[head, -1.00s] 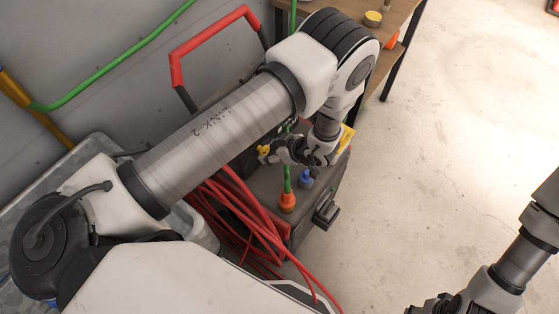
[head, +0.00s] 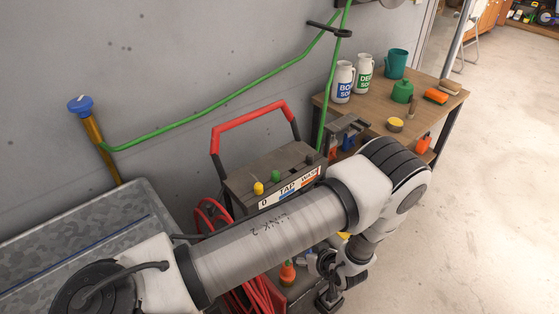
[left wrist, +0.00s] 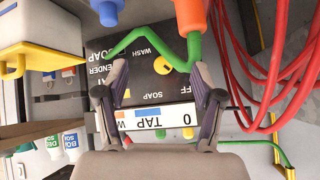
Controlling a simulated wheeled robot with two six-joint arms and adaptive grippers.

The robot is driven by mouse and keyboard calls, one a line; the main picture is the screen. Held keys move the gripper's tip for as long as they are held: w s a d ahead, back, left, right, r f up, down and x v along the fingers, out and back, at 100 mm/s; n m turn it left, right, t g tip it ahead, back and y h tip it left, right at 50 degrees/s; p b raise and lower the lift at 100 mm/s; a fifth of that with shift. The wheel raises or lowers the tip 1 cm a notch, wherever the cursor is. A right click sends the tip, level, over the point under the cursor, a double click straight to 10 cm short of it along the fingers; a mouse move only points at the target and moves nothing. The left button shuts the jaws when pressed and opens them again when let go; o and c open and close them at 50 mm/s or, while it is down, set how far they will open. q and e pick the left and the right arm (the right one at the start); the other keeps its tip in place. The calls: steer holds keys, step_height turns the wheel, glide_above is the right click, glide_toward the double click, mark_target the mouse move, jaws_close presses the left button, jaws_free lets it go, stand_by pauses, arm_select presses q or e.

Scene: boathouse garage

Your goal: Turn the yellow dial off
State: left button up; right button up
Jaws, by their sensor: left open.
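The yellow dial (left wrist: 162,66) shows in the left wrist view on a dark panel (left wrist: 140,80) lettered WASH, SOAP and OFF. A green hose crosses close to it and hides part of it, so I cannot tell where it points. My left gripper (left wrist: 163,97) is open, its two fingers apart on either side of the panel picture, with nothing between them that I can see held. In the head view my left gripper (head: 325,282) is low in front of the washer unit (head: 240,185), and my own arm hides the dial. My right gripper is not in view.
An orange hose fitting (left wrist: 190,15) and a blue fitting (left wrist: 107,12) are close to the fingers. Loops of red hose (left wrist: 285,65) lie beside the unit. A red handle (head: 250,127) stands above it. A wooden bench (head: 365,100) with bottles stands behind; floor at right is clear.

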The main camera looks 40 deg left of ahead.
arm_select(q)
steer(key=s+a+f+m+h+b, duration=0.2)
steer(key=s+a+f+m+h, duration=0.15)
steer(key=s+m, duration=0.35)
steer(key=s+d+m+g+h, duration=0.1)
steer(key=s+d+m+h, duration=0.1)
steer(key=s, duration=0.4)
steer(key=s+d+m+g+h+b, duration=0.1)
steer(key=s+d+m+h, duration=0.1)
steer(key=s, duration=0.5)
steer(key=d+h, duration=0.1)
steer(key=d, duration=0.1)
steer(key=shift+s+d+m+b, duration=0.3)
steer(key=shift+m, duration=0.1)
steer(key=shift+f, duration=0.1)
steer(key=shift+c, duration=0.2)
